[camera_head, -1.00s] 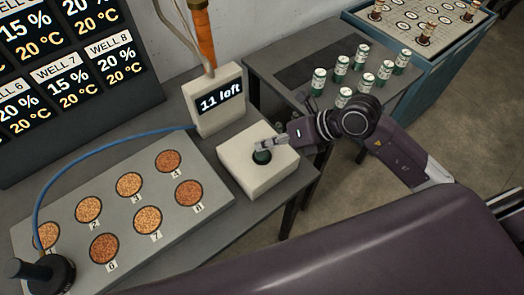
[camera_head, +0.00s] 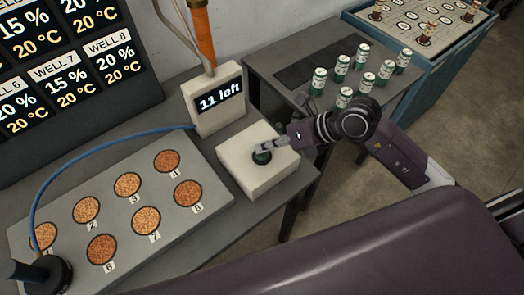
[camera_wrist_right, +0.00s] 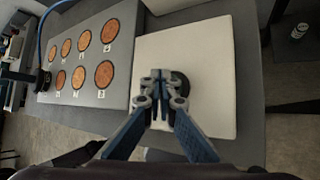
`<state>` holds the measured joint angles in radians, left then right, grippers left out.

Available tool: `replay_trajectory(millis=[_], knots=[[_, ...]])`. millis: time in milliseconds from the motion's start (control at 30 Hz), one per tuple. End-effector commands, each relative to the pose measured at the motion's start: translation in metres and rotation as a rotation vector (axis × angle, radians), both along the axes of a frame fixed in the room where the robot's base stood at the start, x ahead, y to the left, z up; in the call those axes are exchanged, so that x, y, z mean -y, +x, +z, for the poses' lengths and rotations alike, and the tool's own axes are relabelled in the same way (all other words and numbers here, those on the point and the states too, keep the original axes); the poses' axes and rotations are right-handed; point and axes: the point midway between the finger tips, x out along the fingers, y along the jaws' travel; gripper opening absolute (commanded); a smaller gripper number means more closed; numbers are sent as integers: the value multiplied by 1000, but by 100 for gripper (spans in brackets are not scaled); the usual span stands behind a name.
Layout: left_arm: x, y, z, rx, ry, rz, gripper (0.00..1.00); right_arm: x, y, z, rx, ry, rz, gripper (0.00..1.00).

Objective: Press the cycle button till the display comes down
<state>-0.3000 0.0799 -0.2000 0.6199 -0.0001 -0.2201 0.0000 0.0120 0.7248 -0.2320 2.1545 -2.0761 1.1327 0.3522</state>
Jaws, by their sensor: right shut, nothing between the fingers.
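The cycle button (camera_head: 261,157) is a dark green round button on top of a white box (camera_head: 240,170). The display (camera_head: 220,100) is a white unit behind the box and reads "11 left". My right gripper (camera_head: 264,149) is shut and empty, with its fingertips at the button in the head view. In the right wrist view the shut fingertips (camera_wrist_right: 161,76) cover part of the dark button (camera_wrist_right: 180,84). Whether they touch or press it I cannot tell. My left gripper is not in view.
A grey panel (camera_head: 180,215) with several numbered wells of orange grains lies left of the box. A blue cable (camera_head: 100,143) arches over it. Several green-and-white cans (camera_head: 341,68) stand on a side table at right. A large readings board (camera_head: 70,70) stands at back left.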

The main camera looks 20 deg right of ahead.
Motion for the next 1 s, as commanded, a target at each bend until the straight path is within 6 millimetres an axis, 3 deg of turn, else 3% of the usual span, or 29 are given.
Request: replay_trajectory(millis=[567,1000], knots=[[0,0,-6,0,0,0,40,0,-1,-9,-3,-1,0,0],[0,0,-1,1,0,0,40,0,-1,-3,-4,-2,1,0]])
